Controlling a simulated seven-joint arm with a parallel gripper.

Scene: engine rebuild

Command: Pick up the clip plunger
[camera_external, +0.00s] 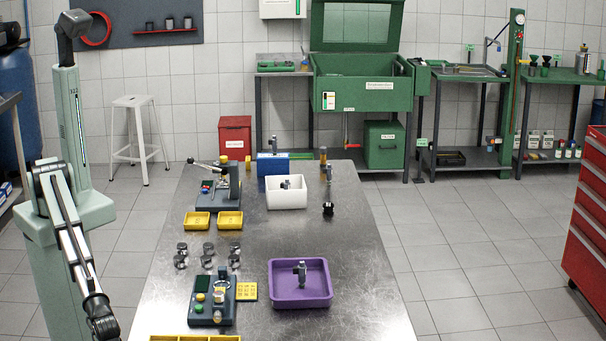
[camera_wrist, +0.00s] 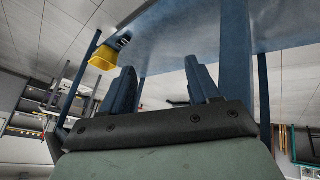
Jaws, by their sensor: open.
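My gripper (camera_wrist: 160,80) is open in the wrist view, with its two dark fingers apart and nothing between them. In the external view the dark end of my arm (camera_external: 103,322) hangs at the lower left, left of the steel workbench (camera_external: 345,235). I cannot tell for sure which small part is the clip plunger. A dark fixture (camera_external: 202,321) with green and yellow knobs and a small upright metal part stands at the bench's front left. A similar fixture (camera_external: 211,204) with a lever stands farther back. A purple tray (camera_external: 286,302) holds a small grey metal part (camera_external: 301,272).
Yellow trays (camera_external: 229,220) and several metal cylinders (camera_external: 208,248) line the bench's left side. A white bin (camera_external: 286,200) and blue box (camera_external: 270,165) stand farther back, near an upright tool (camera_external: 328,209). The bench's right side is clear. A yellow container (camera_wrist: 102,57) shows in the wrist view.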

